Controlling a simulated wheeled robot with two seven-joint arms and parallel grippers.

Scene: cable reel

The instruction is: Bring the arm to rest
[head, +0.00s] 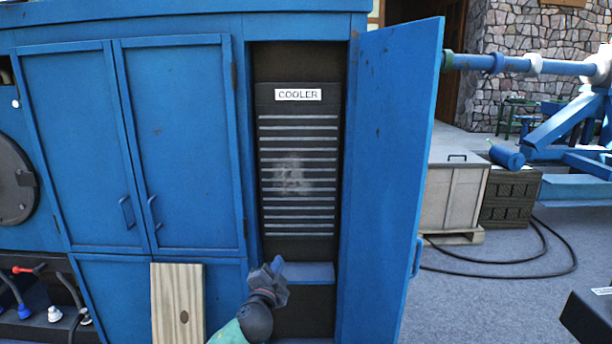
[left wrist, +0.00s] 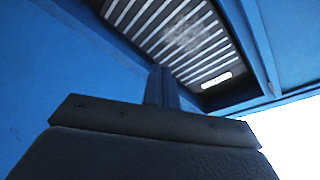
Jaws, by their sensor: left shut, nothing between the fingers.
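My left gripper (head: 276,268) is in the lower middle of the head view, in front of the open bay of the blue cabinet (head: 182,150). Its fingers are shut with nothing between them. In the left wrist view the shut fingers (left wrist: 161,86) point up toward the louvred cooler panel. The cooler panel (head: 298,160), dark with pale slats and a "COOLER" label, stands inside the bay above my gripper. A pale smudge (head: 292,176) shows on its slats. The blue door (head: 390,170) of the bay stands open to the right. My right gripper is not in view.
A wooden board (head: 178,303) stands against the cabinet just left of my arm. Cable plugs (head: 54,314) are at the lower left. A pale crate (head: 452,195), a dark crate (head: 508,198) and a black cable (head: 500,274) lie beyond the door.

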